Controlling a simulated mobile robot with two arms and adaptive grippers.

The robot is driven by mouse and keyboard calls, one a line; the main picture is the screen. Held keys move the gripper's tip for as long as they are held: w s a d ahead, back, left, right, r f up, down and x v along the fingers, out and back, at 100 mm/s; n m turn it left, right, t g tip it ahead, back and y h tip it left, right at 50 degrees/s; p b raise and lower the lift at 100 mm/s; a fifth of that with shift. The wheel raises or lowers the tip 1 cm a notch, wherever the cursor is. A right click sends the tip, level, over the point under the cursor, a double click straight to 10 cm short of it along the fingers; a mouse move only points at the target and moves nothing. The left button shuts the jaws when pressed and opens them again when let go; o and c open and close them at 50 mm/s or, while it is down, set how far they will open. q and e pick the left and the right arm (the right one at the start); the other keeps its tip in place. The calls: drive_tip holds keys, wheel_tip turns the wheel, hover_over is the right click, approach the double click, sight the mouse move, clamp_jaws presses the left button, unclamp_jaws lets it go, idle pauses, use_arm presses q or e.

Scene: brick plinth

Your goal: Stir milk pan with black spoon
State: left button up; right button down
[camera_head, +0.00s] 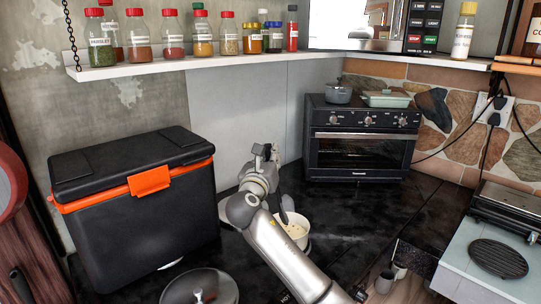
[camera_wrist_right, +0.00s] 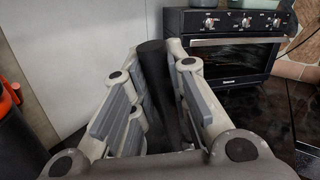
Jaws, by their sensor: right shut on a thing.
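The milk pan (camera_head: 305,240) is a small pale pan with a creamy white content. It stands on the dark countertop, partly hidden behind my right arm. My right gripper (camera_head: 272,168) is above and to the left of the pan, with its fingers shut on the black spoon (camera_head: 286,204). The spoon's dark lower part shows just over the pan; I cannot tell whether it touches the content. In the right wrist view, the black handle (camera_wrist_right: 158,100) stands between the grey finger pads of my gripper (camera_wrist_right: 155,72). My left gripper is not in view.
A black cooler box (camera_head: 140,235) with an orange latch stands at left. A toaster oven (camera_head: 360,140) is behind the pan. A round metal lid (camera_head: 200,288) lies at the front. A grill (camera_head: 510,210) is at right. Dark counter around the pan is mostly clear.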

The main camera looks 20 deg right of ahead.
drive_tip(key=shift+d+f, duration=0.1)
drive_tip(key=shift+f, duration=0.4)
drive_tip(key=shift+s+d+f+b, duration=0.1)
drive_tip(key=shift+d+f+b, duration=0.1)
drive_tip(key=shift+f, duration=0.6)
drive_tip(key=shift+d+f+b, duration=0.15)
drive_tip(key=shift+f+b, duration=0.05)
drive_tip(key=shift+f, duration=0.55)
drive_tip(key=shift+d+f, duration=0.15)
drive_tip(key=shift+f, duration=0.65)
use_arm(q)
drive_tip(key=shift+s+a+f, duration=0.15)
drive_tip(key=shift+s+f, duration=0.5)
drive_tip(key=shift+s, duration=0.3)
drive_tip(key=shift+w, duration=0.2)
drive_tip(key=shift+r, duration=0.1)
